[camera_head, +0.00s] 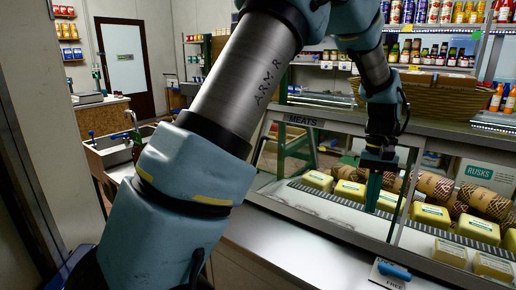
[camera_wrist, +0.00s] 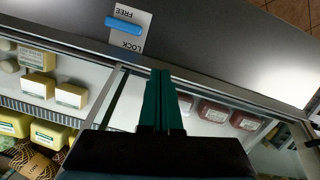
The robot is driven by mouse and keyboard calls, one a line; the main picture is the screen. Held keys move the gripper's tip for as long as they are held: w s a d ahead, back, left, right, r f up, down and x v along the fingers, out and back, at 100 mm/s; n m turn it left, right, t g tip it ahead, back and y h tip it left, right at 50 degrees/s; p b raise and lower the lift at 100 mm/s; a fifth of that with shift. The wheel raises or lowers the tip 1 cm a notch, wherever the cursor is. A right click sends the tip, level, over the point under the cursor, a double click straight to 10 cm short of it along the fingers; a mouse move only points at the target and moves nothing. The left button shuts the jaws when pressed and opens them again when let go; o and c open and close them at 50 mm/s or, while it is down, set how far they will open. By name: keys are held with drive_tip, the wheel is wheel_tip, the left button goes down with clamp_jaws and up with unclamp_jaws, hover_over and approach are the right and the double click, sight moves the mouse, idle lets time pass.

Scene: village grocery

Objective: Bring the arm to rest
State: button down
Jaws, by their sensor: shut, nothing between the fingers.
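My gripper (camera_head: 373,183) hangs at the end of my arm in the head view, pointing down in front of the glass-fronted meats counter (camera_head: 340,222). The wrist view shows its two dark green fingers (camera_wrist: 161,85) pressed together with nothing between them. Below the fingers in that view are the counter's frame and glass. In the head view my arm crosses the picture from lower left to upper right.
Yellow packs (camera_head: 430,214) and patterned rolls (camera_head: 435,186) lie inside the counter. A blue handle (camera_wrist: 124,24) sits on a FREE/LOCK plate (camera_wrist: 133,42). Jars and cans fill shelves (camera_head: 440,48) behind. A sink (camera_head: 118,150) and a door (camera_head: 125,62) are at left.

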drive_tip(key=w+a+n, duration=0.1)
drive_tip(key=w+a, duration=0.1)
drive_tip(key=a, duration=0.4)
drive_tip(key=w+a+n, duration=0.1)
drive_tip(key=w+a, duration=0.2)
drive_tip(key=a, duration=0.4)
drive_tip(key=s+a+n+t, duration=0.1)
drive_tip(key=s+a, duration=0.1)
drive_tip(key=a, duration=0.9)
drive_tip(key=s+a+n+t+h, duration=0.1)
drive_tip(key=s+a+t, duration=0.1)
drive_tip(key=a, duration=1)
drive_tip(key=shift+s+a+f, duration=0.2)
drive_tip(key=shift+s+f, duration=0.05)
drive_tip(key=shift+s, duration=0.55)
